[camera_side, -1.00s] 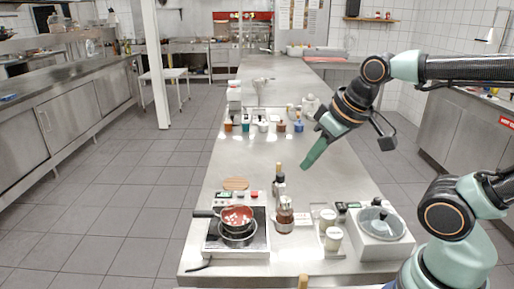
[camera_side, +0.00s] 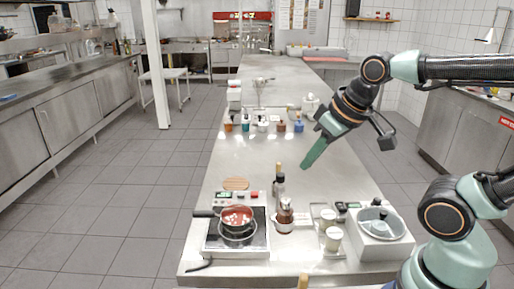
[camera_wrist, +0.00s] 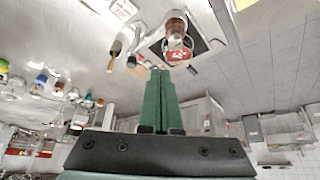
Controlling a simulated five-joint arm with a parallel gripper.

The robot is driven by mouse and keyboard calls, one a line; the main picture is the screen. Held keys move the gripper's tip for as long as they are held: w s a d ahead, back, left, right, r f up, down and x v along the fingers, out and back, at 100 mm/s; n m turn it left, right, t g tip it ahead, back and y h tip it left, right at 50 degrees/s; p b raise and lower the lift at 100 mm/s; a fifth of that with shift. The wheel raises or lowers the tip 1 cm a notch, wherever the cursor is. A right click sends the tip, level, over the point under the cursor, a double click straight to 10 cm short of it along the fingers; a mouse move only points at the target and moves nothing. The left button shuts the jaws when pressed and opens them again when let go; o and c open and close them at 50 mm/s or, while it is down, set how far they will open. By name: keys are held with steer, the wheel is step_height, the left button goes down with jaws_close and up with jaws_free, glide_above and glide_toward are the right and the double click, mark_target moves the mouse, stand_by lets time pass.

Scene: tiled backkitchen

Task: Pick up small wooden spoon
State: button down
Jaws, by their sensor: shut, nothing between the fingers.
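My gripper (camera_side: 303,166) hangs above the middle of the steel table, its green fingers together and pointing down and to the left. In the wrist view the green fingers (camera_wrist: 160,73) are pressed together with nothing between them. I cannot clearly make out a small wooden spoon. A short wooden-coloured piece (camera_side: 303,282) shows at the bottom edge of the side view, mostly cut off; I cannot tell what it is. A wooden-tipped upright item (camera_side: 279,177) stands behind the brown bottle, apart from the fingers.
A red pot (camera_side: 237,216) sits on a hot plate (camera_side: 212,243) at the front left, with a round wooden board (camera_side: 235,184) behind it. A brown bottle (camera_side: 285,217), white jars (camera_side: 333,238) and a lidded cooker (camera_side: 380,250) stand rightward. Several small jars (camera_side: 262,125) line the back.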

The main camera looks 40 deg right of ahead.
steer(key=c, duration=1.5)
jaws_free()
steer(key=shift+c, duration=0.2)
steer(key=o, duration=0.8)
steer(key=m+g, duration=0.6)
steer(key=m, duration=1.4)
glide_above(279, 163)
step_height(279, 163, down, 6)
step_height(279, 163, down, 6)
steer(key=shift+w+f, duration=0.15)
steer(key=shift+f, duration=2.7)
